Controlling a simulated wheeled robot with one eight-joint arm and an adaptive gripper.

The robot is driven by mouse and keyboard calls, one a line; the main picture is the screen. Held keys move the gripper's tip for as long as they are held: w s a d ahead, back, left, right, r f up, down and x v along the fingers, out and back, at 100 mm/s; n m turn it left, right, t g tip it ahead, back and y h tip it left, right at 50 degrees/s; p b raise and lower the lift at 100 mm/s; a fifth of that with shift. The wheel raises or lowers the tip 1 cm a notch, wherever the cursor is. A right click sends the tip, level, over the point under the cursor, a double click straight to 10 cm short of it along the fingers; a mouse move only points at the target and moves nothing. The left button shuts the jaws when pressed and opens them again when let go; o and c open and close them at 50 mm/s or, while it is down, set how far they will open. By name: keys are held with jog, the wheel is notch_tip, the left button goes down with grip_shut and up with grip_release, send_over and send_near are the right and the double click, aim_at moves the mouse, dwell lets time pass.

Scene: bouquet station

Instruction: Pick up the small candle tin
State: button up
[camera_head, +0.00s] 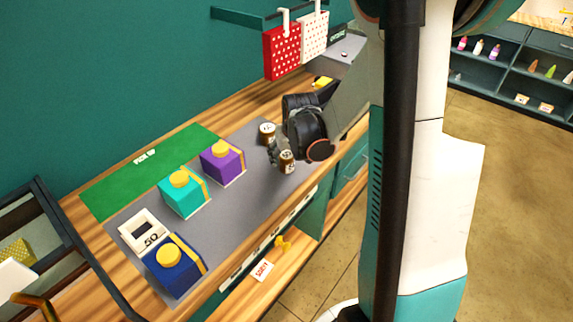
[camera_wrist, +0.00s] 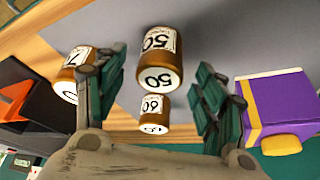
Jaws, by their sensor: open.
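Several brown jar-like tins with white labels are near my gripper; I cannot tell for certain which is the small candle tin. My gripper is open, with nothing held.
A purple box (camera_head: 222,162) with a yellow top stands left of my gripper and shows in the wrist view (camera_wrist: 275,105).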

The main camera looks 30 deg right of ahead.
jog(key=shift+x, duration=0.95)
jog(key=c, duration=1.2)
jog(key=shift+r, duration=0.1)
